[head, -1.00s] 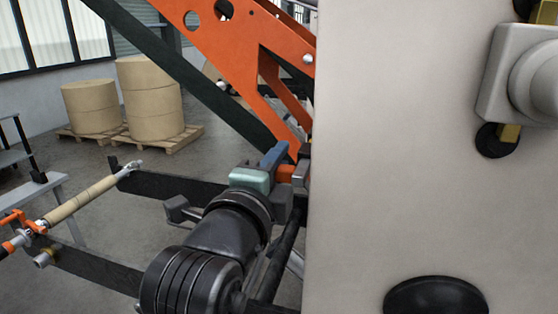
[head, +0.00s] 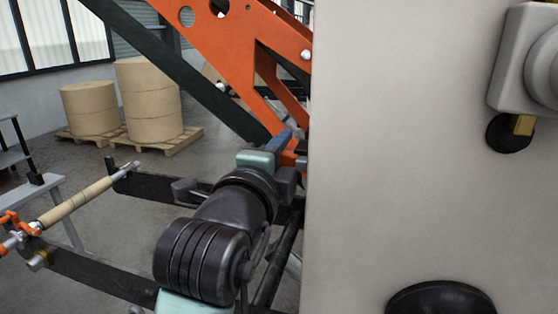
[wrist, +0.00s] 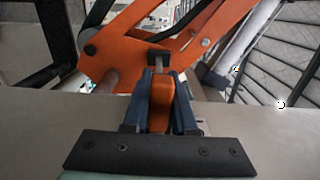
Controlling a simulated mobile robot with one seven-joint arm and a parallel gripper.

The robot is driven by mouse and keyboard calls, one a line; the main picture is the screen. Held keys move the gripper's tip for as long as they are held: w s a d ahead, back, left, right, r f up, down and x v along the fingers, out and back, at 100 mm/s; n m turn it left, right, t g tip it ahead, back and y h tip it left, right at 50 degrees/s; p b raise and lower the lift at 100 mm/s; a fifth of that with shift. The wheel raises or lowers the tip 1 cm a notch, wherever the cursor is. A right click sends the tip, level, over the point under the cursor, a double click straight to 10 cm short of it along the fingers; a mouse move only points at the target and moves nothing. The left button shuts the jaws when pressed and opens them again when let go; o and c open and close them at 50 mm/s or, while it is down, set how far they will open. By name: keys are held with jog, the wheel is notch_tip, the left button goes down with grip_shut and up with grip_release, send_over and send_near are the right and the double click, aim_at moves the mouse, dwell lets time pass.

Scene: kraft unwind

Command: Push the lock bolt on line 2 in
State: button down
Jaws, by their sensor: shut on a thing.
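My gripper (wrist: 162,78) shows its two blue fingers in the wrist view, closed on either side of an orange piece (wrist: 161,98), which looks like the lock bolt's grip. A small dark block (wrist: 158,58) sits just beyond the fingertips, against the large orange arm plate (wrist: 125,50). In the head view my gripper (head: 284,143) is beside the lower end of the orange arm plate (head: 235,45), close to the left edge of a pale panel. How far in the bolt sits is hidden by the fingers and the plate. No line number is readable.
The pale panel (head: 400,170) fills the right of the head view, close to my wrist. A dark diagonal bar (head: 170,60) runs behind the orange plate.

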jog(key=shift+w+d, duration=0.1)
jog(key=shift+w, duration=0.2)
jog(key=c, duration=0.7)
grip_release()
jog(key=shift+s, duration=0.1)
jog(key=b+v, duration=0.6)
jog(key=v, duration=0.6)
jog(key=shift+s, duration=0.4)
